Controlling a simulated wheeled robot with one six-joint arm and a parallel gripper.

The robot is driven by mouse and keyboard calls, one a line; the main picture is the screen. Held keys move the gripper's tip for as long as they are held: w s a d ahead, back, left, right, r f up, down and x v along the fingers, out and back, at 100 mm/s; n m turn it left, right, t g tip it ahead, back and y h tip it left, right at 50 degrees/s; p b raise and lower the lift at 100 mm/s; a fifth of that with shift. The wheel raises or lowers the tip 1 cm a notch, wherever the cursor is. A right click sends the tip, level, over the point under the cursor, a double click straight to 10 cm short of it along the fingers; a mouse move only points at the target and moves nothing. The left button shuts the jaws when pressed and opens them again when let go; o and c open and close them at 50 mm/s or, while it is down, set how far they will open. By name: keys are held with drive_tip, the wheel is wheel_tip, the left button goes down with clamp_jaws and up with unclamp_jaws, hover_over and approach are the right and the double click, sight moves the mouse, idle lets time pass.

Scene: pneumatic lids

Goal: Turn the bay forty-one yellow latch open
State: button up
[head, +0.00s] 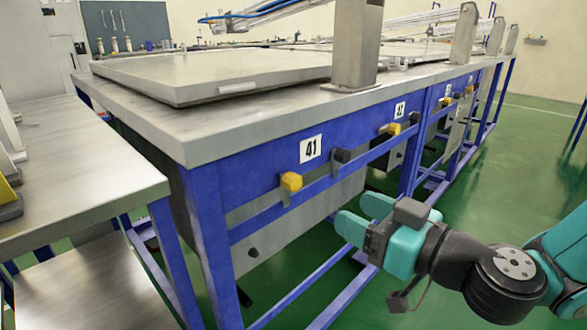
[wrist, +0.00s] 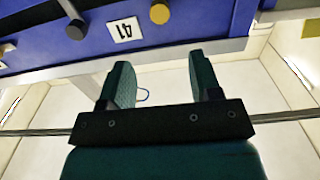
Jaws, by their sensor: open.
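The bay 41 yellow latch (head: 291,181) sits on the blue front rail of the bench, just below and left of the white "41" label (head: 310,148). In the wrist view, where the label is upside down, the yellow latch (wrist: 160,12) is at the top edge, right of the label (wrist: 125,29). My gripper (head: 358,215) is open and empty, to the right of the latch in the head view and apart from it. In the wrist view its two fingers (wrist: 160,66) point toward the panel, with the latch beyond their gap.
A black knob (head: 341,156) sits right of the label on the same front. Another yellow latch (head: 390,129) is by the "42" label (head: 400,110). A blue rail runs along the front. A steel table (head: 75,205) stands at left. Green floor (head: 480,200) is open at right.

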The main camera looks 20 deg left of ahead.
sight(297, 183)
drive_tip(key=p+x, duration=0.5)
drive_tip(key=x, duration=0.9)
drive_tip(key=shift+d+r+p, duration=0.1)
drive_tip(key=shift+p, duration=0.3)
drive_tip(key=shift+c, duration=0.2)
drive_tip(key=c, duration=0.9)
